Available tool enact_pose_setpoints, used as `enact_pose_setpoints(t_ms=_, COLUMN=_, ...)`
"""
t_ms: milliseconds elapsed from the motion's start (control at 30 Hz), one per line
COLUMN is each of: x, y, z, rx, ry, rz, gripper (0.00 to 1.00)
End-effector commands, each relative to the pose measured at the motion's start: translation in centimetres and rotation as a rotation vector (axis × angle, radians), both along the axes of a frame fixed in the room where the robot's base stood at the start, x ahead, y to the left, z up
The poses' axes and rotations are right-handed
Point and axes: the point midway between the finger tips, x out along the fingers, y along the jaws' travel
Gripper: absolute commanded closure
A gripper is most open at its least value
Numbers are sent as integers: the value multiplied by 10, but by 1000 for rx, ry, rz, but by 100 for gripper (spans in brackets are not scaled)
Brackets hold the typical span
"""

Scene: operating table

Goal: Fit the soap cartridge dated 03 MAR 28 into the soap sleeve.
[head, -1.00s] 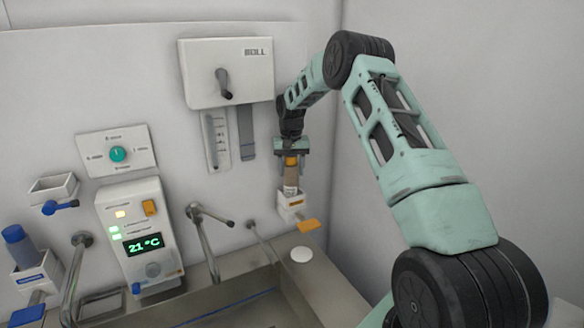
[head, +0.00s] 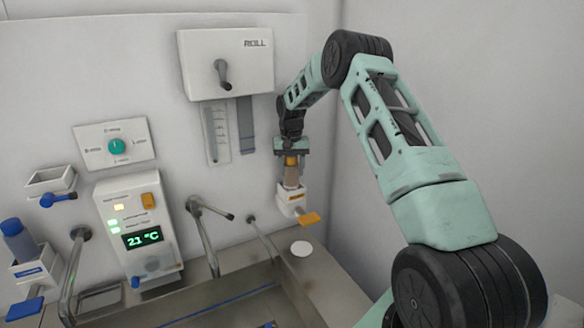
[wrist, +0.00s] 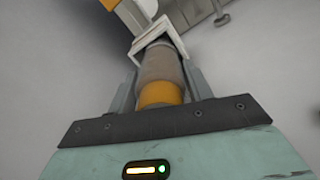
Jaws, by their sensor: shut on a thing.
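My gripper (head: 291,158) points down at the wall right of the roll dispenser and is shut on a soap cartridge (head: 291,176) with an orange cap and a brownish, see-through body. The cartridge is upright, and its lower end is inside the white soap sleeve (head: 293,199), which has an orange lever in front. In the wrist view the cartridge (wrist: 161,68) lies between the fingers, with its far end at the white frame of the sleeve (wrist: 148,38). How deep it sits is hidden. No date can be read on it.
A second holder (head: 38,270) with a blue-capped bottle (head: 18,238) and an empty white holder (head: 51,181) are on the left. A control panel (head: 138,232) and taps stand over the steel sink (head: 225,298). A roll dispenser (head: 226,62) hangs above.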

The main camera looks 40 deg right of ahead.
Motion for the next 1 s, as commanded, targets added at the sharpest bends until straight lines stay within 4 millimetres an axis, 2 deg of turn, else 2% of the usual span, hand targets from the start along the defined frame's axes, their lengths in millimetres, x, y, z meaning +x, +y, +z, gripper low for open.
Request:
enact_pose_setpoints(t_ms=367, x=0, y=0, z=-9, rx=-1, ry=-1, rz=0, gripper=83)
enact_pose_setpoints(t_ms=400, x=0, y=0, z=-9, rx=-1, ry=-1, rz=0, gripper=44)
enact_pose_setpoints(t_ms=467, x=0, y=0, z=-8, rx=-1, ry=-1, rz=0, gripper=28)
enact_pose_setpoints(t_ms=500, x=0, y=0, z=-8, rx=-1, ry=-1, rz=0, gripper=24)
enact_pose_setpoints(t_ms=833, x=0, y=0, z=-6, rx=-1, ry=-1, rz=0, gripper=24)
enact_pose_setpoints(t_ms=1000, x=1, y=-1, z=15, rx=-3, ry=-5, rz=0, gripper=24)
